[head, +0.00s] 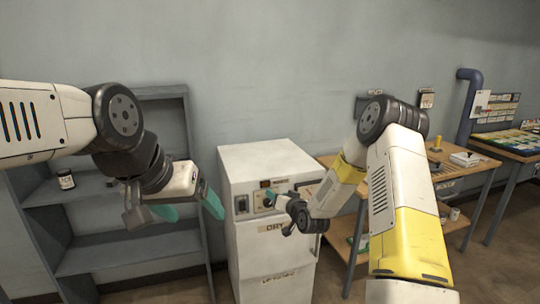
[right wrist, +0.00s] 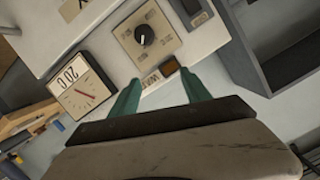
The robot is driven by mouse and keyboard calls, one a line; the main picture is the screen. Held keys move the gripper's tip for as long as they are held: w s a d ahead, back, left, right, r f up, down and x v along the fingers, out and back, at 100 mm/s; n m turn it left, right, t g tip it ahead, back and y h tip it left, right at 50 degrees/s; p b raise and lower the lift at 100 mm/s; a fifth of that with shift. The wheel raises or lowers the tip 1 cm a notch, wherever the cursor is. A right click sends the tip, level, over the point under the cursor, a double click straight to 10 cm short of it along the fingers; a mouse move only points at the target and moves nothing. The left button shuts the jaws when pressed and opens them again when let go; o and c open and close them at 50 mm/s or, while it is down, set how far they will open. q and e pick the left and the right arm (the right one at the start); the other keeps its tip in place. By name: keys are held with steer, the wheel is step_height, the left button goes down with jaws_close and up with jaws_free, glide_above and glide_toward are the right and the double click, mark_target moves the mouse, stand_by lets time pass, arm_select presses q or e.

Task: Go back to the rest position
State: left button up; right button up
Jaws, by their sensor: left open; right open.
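My left gripper (head: 188,208) is in the head view, in front of the grey shelf and left of the white cabinet. Its green fingers are apart with nothing between them. My right arm reaches across in front of the cabinet. The right gripper's green tip (head: 271,196) shows near the cabinet's control panel, and most of that gripper is hidden by its wrist. In the right wrist view the right gripper (right wrist: 161,93) has its two green fingers apart and empty, pointing toward the panel with a black knob (right wrist: 145,36). Whether it touches the panel I cannot tell.
The white cabinet (head: 264,162) stands mid-view. A wooden workbench (head: 470,178) is at right, partly behind my right arm. A square dial (right wrist: 82,87) sits beside the knob panel.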

steer(key=s+d+r+g+h, duration=0.1)
steer(key=s+d+r, duration=0.2)
steer(key=s+r, duration=0.25)
steer(key=s+d+r+n+g+h, duration=0.1)
steer(key=s+d+r+g, duration=0.1)
steer(key=s+r, duration=0.4)
steer(key=s+d+r+g+h, duration=0.1)
steer(key=s+d+r, duration=0.25)
steer(key=r, duration=0.35)
steer(key=s+d+r+g, duration=0.1)
steer(key=s+r+g, duration=0.1)
steer(key=s, duration=1.1)
steer(key=s+d+r+g, duration=0.1)
steer(key=s+g, duration=0.1)
steer(key=s, duration=1.1)
steer(key=shift+s+r+h, duration=0.15)
steer(key=shift+r+h, duration=0.15)
steer(key=shift+r, duration=0.1)
steer(key=shift+d, duration=0.1)
